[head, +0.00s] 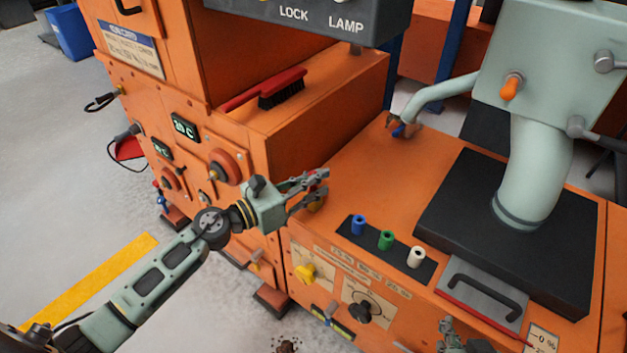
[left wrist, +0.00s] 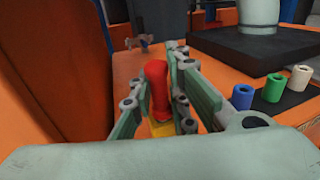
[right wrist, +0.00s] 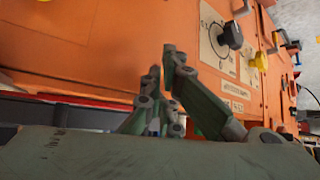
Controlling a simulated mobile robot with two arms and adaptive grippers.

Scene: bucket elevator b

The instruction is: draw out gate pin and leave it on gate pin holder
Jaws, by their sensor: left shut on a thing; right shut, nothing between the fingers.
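My left gripper (head: 318,180) is shut on a red-handled piece, which looks like the gate pin (left wrist: 156,92), at the near left corner of the orange cabinet top. In the left wrist view the red handle stands upright between the fingers, with a yellow part (left wrist: 160,129) directly below it. Whether the red piece is still seated in the yellow part I cannot tell. My right gripper (head: 450,335) is shut and empty, low at the cabinet's front; it also shows in the right wrist view (right wrist: 164,75). I cannot make out which part is the gate pin holder.
Blue (head: 358,224), green (head: 386,240) and white (head: 416,257) cylinders stand on a dark strip right of the left gripper. A grey-green duct (head: 535,170) rises from a black plate behind. A brush (head: 280,93) lies on the ledge. The orange top between is clear.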

